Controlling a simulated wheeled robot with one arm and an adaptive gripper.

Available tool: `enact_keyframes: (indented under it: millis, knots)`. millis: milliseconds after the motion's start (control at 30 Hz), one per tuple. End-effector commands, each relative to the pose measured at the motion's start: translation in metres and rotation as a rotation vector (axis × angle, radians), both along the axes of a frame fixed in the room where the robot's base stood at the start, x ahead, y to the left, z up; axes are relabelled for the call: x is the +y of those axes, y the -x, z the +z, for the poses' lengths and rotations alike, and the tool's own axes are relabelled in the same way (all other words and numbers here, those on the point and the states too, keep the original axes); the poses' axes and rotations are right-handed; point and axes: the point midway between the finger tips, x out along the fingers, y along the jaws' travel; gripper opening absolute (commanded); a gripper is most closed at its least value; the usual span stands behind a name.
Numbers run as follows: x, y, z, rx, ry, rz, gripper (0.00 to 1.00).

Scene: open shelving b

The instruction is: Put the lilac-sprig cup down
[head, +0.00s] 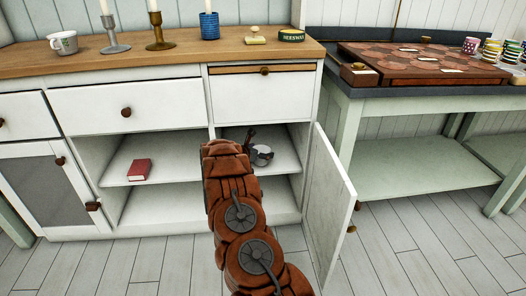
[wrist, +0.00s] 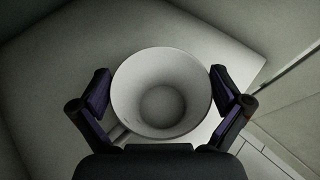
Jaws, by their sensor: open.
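A white cup (wrist: 160,118) is between the fingers of my gripper (wrist: 160,80) in the wrist view, seen from above into its empty bowl. Its handle shows at the lower left. The fingers are open, one on each side of the rim; whether they touch it I cannot tell. In the head view the cup (head: 262,155) is on the middle shelf (head: 284,163) of the open right cabinet, beyond my arm, which partly hides it and my gripper. No sprig pattern is legible on it.
The cabinet door (head: 332,205) stands open to the right of my arm. A red book (head: 139,170) lies on the shelf to the left. The wooden counter (head: 100,58) above holds another patterned cup (head: 63,42), candlesticks and a blue tin (head: 209,26).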

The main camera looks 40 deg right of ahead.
Motion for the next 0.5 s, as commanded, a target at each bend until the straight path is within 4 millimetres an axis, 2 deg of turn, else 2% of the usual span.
enact_keyframes:
  millis: [333, 500]
  knots:
    - [0.057, 0.005, 0.027, -0.003, 0.001, 0.003, 1.0]
    - [0.081, 0.01, 0.035, 0.002, -0.001, 0.002, 1.0]
